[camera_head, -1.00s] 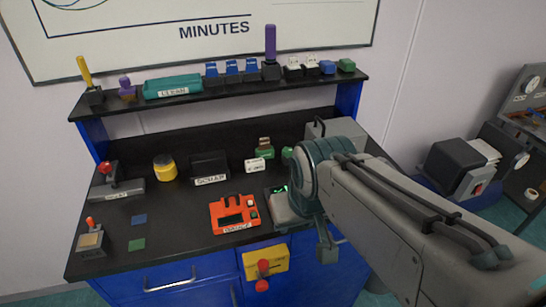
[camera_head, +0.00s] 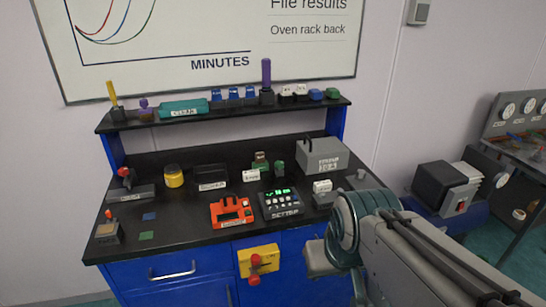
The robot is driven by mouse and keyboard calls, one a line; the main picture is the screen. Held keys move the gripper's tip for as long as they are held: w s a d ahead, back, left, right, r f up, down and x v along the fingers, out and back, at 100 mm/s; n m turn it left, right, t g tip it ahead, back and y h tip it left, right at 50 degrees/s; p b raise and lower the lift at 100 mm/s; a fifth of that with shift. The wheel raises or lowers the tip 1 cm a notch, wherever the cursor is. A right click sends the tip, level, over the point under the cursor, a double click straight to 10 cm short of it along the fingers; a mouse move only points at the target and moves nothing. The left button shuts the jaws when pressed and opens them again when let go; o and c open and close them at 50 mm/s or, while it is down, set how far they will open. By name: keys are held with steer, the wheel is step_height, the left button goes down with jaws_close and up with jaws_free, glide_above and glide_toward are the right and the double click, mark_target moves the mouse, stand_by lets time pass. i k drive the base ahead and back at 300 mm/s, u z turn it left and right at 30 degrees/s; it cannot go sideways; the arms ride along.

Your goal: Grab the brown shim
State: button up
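No shim that I can surely call brown stands out. A tan-brown flat patch shows on top of a small gauge-like device (camera_head: 107,232) with an orange knob, at the front left of the bench; I cannot tell if it is a loose shim. A blue square (camera_head: 150,216) and a green square (camera_head: 146,236) lie flat to its right. My arm reaches in from the lower right, its wrist in front of the bench's right front edge, well away from these pieces. My gripper's fingers cannot be made out.
An orange device (camera_head: 231,212) and a dark keypad box (camera_head: 280,203) stand mid-bench. A grey box (camera_head: 321,155) is at the back right. A yellow panel with red knobs (camera_head: 258,261) juts from the front. A crowded shelf (camera_head: 222,112) runs behind.

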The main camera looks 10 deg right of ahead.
mark_target(260, 157)
steer(key=i, duration=0.95)
steer(key=u, duration=0.25)
